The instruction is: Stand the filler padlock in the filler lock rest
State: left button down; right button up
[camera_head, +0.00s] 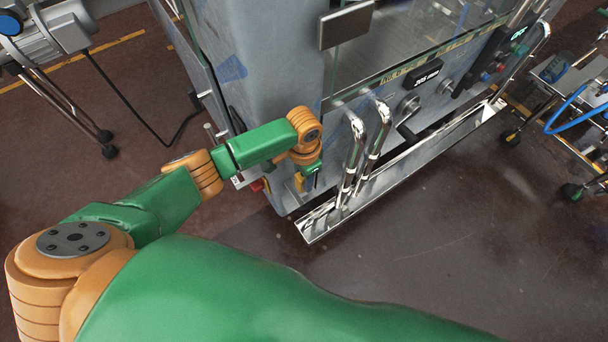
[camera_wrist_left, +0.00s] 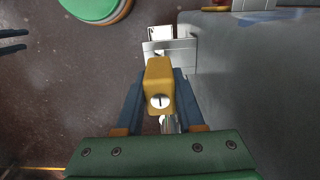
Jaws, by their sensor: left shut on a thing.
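The padlock (camera_wrist_left: 158,78) is a yellow block with a round keyhole face. In the left wrist view it sits between the two dark fingers of my left gripper (camera_wrist_left: 160,90), which is shut on it. Its metal shackle points back toward the palm. In the head view the gripper (camera_head: 302,180) is low by the machine's near corner, and a bit of the yellow padlock (camera_head: 299,182) shows there. A pale metal fixture, seemingly the lock rest (camera_wrist_left: 172,48), lies just beyond the padlock in the wrist view. I cannot tell whether they touch. My right gripper does not show clearly.
The large grey machine (camera_head: 285,75) stands right beside the gripper, with chrome handles (camera_head: 365,150) and a metal ledge (camera_head: 420,155) along its foot. A red part (camera_head: 257,186) is close by the gripper. The dark floor (camera_head: 430,240) in front is open.

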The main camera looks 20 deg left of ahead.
pick_arm(q)
jog(key=shift+f+b, duration=1.1)
jog(key=shift+f, duration=0.9)
jog(key=shift+f, duration=0.25)
jog(key=shift+c, duration=2.2)
grip_release()
jog(key=shift+r, duration=0.1)
